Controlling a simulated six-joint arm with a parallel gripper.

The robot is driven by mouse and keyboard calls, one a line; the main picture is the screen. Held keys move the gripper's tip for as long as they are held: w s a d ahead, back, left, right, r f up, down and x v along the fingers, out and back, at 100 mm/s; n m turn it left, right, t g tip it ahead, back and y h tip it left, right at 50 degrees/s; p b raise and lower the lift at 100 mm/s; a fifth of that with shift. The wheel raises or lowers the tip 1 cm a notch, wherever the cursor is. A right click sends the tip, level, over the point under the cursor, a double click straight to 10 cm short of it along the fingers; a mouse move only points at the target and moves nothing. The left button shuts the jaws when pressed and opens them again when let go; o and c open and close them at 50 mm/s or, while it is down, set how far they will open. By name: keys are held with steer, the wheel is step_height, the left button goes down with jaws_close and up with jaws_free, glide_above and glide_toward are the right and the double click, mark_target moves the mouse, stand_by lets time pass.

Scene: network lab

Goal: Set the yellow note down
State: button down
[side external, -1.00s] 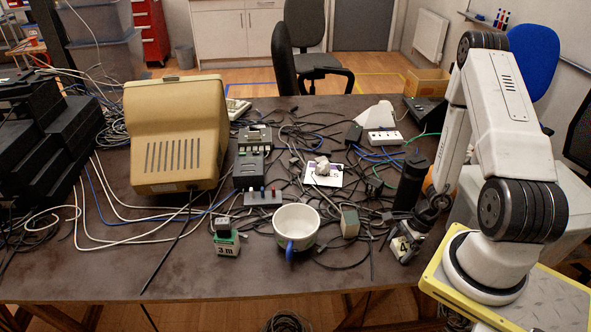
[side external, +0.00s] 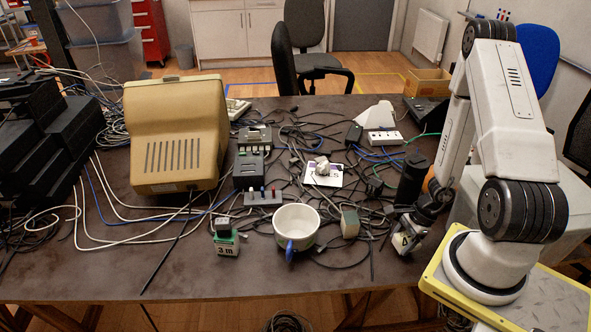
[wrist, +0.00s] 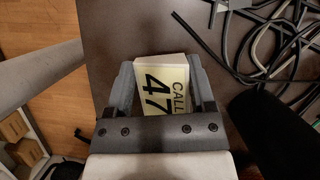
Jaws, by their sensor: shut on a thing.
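The yellow note (wrist: 163,84) is a pale yellow block with "CALL 47" in dark print. In the wrist view it sits between the two grey fingers of my gripper (wrist: 161,72), which is shut on it. In the side view the note (side external: 402,242) is small and partly hidden by my gripper (side external: 409,235), low over the right front part of the table (side external: 330,278). I cannot tell whether the note touches the table top.
A dark cylinder (side external: 411,178) stands just behind my gripper. A white mug (side external: 296,227) with a blue handle and a small grey-green block (side external: 350,221) are to the left. Tangled black cables cover the middle. The table's front strip is mostly clear.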

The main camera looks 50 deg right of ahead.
mark_target(402, 241)
steer(key=shift+r, duration=3.85)
steer(key=shift+r, duration=0.1)
steer(key=shift+r, duration=2.55)
steer(key=w+d+f, duration=0.1)
steer(key=w+d, duration=0.2)
steer(key=w, duration=1.1)
steer(key=w+a, duration=0.4)
steer(key=w, duration=0.5)
steer(key=w+a, duration=0.4)
steer(key=w, duration=0.4)
steer(key=w+a+m, duration=0.1)
steer(key=w+a, duration=1.2)
steer(key=a, duration=0.3)
steer(key=w+a+m, duration=0.1)
steer(key=w+a, duration=0.2)
steer(key=a, duration=1.4)
steer(key=shift+t+h, duration=0.3)
steer(key=shift+f, duration=4.9)
